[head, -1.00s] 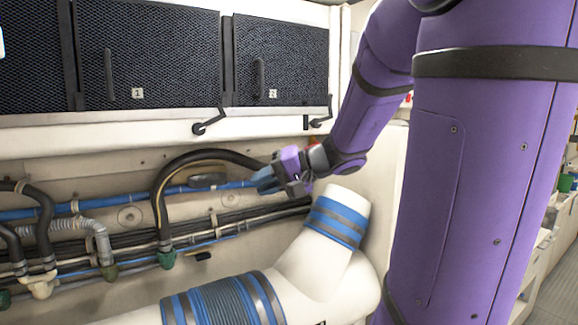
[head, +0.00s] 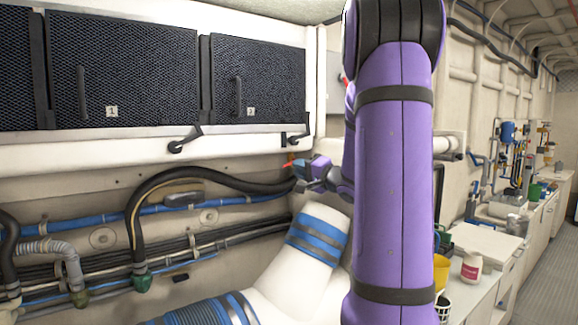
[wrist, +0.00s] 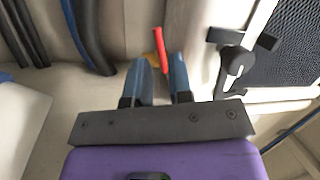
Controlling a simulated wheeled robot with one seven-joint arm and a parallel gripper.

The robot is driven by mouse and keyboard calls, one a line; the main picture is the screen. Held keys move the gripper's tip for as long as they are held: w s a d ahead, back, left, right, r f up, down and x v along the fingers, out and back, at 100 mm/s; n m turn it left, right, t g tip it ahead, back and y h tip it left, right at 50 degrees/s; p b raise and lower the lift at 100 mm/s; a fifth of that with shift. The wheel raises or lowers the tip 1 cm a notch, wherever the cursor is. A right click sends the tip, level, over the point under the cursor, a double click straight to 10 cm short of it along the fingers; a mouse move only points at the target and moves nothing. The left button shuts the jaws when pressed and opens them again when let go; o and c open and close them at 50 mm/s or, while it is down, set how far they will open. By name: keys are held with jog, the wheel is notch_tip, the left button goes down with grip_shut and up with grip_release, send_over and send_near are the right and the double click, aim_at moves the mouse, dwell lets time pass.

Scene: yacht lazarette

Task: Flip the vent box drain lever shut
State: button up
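The red drain lever (wrist: 160,52) shows in the wrist view, with a small brass-coloured part beside its left side. In the head view it is a small red bit (head: 289,162) below the right end of vent box 2 (head: 256,85). My gripper (wrist: 163,62) has two blue fingers, which stand apart. The lever's lower end lies between the fingers in the picture, and its upper end reaches past the tips. I cannot tell whether either finger touches it. In the head view my gripper (head: 302,166) is at the lever, close under the box.
A black latch (wrist: 232,66) is close to the right of my fingers. Black hoses (wrist: 88,35) run on the left. Below are blue pipe (head: 165,210) and a thick white duct (head: 300,260) with blue bands. A counter with bottles (head: 471,265) stands at right.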

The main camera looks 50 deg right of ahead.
aim_at(289, 164)
jog(key=shift+w+r, duration=0.2)
jog(key=shift+w, duration=1)
jog(key=shift+w+r, duration=0.15)
jog(key=shift+w, duration=1)
grip_shut()
jog(key=shift+a+r+m+t+h, duration=0.15)
jog(key=shift+r+m+h, duration=0.1)
jog(key=shift+m, duration=0.8)
jog(key=shift+d+r+m+t+h, duration=0.15)
jog(key=shift+r+m+h, duration=0.1)
jog(key=shift+m, duration=0.8)
grip_release()
jog(key=shift+n, duration=0.3)
